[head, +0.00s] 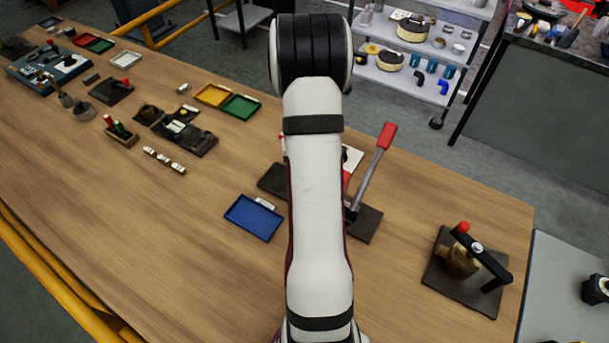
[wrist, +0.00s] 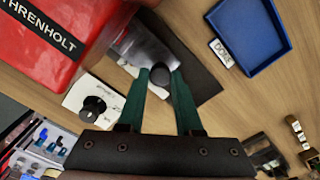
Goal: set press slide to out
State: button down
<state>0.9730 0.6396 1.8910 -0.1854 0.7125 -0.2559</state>
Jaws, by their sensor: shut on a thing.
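In the wrist view my gripper (wrist: 160,74) has its two teal fingers shut on a round black knob (wrist: 160,77). The knob sits at the end of a grey metal slide (wrist: 143,47) over a dark base plate (wrist: 204,83). The red press body (wrist: 55,40), lettered "THRENHOLT", stands beside it at upper left. In the head view my arm hides the gripper, the knob and most of the press. The press's red-gripped lever (head: 388,136) and part of its dark base (head: 368,224) show right of the arm.
A blue tray (head: 254,218) with a "DONE" label (wrist: 221,52) lies close to the press base. A white panel with a black dial (wrist: 93,107) is beside the press. A brass fixture with a black bar (head: 460,262) stands at right. The front of the table is clear.

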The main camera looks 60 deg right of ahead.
jog(key=w, duration=1)
jog(key=c, duration=0.6)
grip_release()
jog(key=shift+s, duration=0.1)
notch_tip(320, 180, up, 16)
jog(key=shift+f, duration=0.1)
